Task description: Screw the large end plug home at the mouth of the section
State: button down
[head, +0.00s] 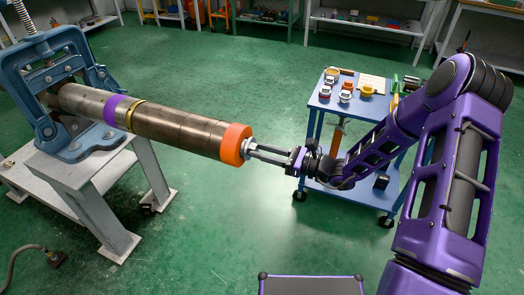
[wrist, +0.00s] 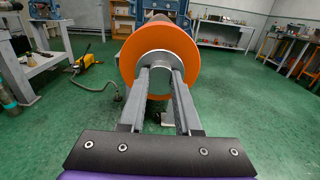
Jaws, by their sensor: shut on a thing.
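The large end plug (head: 236,145) is an orange disc with a grey boss at its centre. It sits at the near mouth of the long metal pipe section (head: 180,128), in line with it. In the wrist view the orange plug (wrist: 186,55) fills the middle and hides most of the pipe behind it. My gripper (head: 252,147) is shut on the plug's grey boss, one finger on each side. In the wrist view my gripper (wrist: 159,78) shows both fingers against the boss. Whether the plug is fully seated cannot be seen.
A blue pipe vise (head: 62,90) on a grey stand (head: 90,190) holds the section at the left. A blue cart (head: 350,112) with several small fittings stands behind my arm. Benches and shelves line the back. The green floor in front is mostly clear.

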jog(key=shift+w+a, duration=0.15)
jog(key=shift+a, duration=0.25)
jog(key=c, duration=0.5)
grip_release()
